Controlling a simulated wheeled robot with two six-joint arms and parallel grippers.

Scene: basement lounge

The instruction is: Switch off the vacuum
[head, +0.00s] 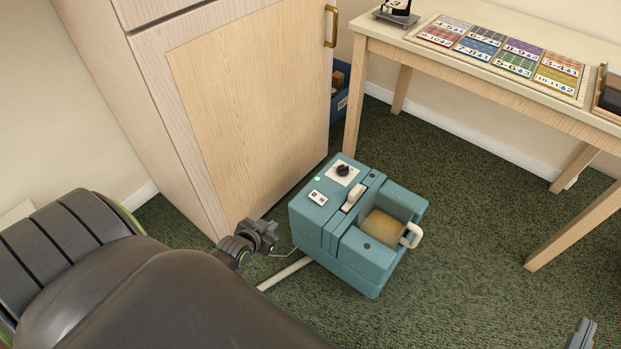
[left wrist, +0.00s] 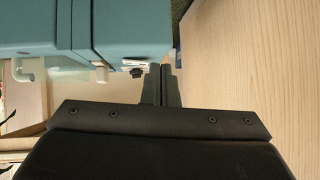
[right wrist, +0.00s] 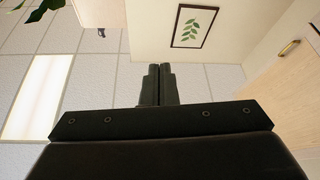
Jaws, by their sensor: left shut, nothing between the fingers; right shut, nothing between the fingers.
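The vacuum (head: 350,235) is a teal boxy machine on the dark green carpet, beside the cabinet. Its top has a black dial (head: 343,170) on a white plate, a small white switch plate (head: 317,197) and a lit green lamp (head: 317,179). A pale hose (head: 284,273) runs from its lower left side. My left gripper (head: 270,232) is shut and empty, just left of the vacuum. In the left wrist view, the teal body (left wrist: 120,32) lies beyond and left of the shut fingertips (left wrist: 160,70). My right gripper (head: 582,335) is shut and empty at the lower right, well away from the vacuum.
A wooden cabinet (head: 245,110) stands close behind and left of my left gripper. A table (head: 480,70) with a coloured number board (head: 500,57) stands at upper right. A blue bin (head: 340,103) is between them. Carpet right of the vacuum is clear.

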